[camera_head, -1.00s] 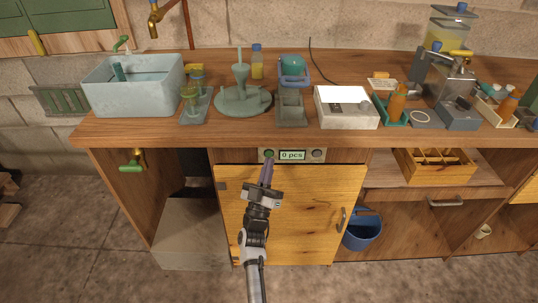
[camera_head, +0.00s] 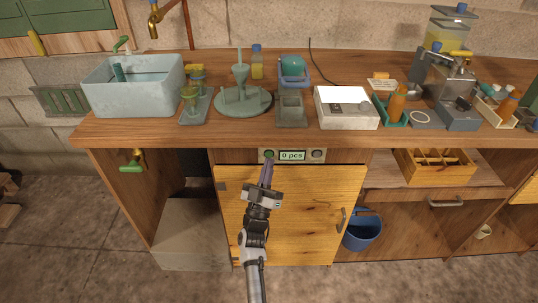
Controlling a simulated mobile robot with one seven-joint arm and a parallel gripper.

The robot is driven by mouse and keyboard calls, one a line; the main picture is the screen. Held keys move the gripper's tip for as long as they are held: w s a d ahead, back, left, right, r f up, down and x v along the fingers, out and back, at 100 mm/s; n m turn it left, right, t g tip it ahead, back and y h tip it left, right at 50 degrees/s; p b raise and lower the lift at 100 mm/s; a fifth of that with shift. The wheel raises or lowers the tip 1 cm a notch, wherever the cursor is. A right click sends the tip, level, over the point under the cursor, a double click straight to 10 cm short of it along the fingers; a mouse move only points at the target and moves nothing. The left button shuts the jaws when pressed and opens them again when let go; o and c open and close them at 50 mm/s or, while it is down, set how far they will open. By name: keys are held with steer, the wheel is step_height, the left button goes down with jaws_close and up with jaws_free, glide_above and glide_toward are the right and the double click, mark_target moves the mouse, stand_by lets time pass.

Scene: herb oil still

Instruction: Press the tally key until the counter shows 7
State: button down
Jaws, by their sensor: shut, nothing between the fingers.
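The counter display (camera_head: 292,155) sits on a panel under the bench's front edge and reads "0 pcs". A green key (camera_head: 268,154) is on the panel left of the display, and a dark grey round key or knob (camera_head: 317,155) is on its right. My gripper (camera_head: 267,163) is shut and empty, its fingers pointing up toward the panel. The fingertips are just below the green key. I cannot tell whether they touch it.
A wooden cabinet door (camera_head: 300,215) with a handle is behind my arm. The wooden benchtop (camera_head: 230,127) above carries a basin (camera_head: 135,90), a white scale (camera_head: 346,108) and several other items. A blue bucket (camera_head: 362,232) stands in the opening at right.

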steer(key=shift+w, duration=0.1)
stand_by(0.7)
steer(key=shift+w, duration=0.3)
steer(key=shift+w+b, duration=0.4)
stand_by(0.6)
steer(key=shift+s, duration=0.15)
steer(key=shift+s+p, duration=0.35)
steer(key=shift+s, duration=0.3)
steer(key=shift+s+p, duration=0.9)
steer(key=shift+s, duration=1.65)
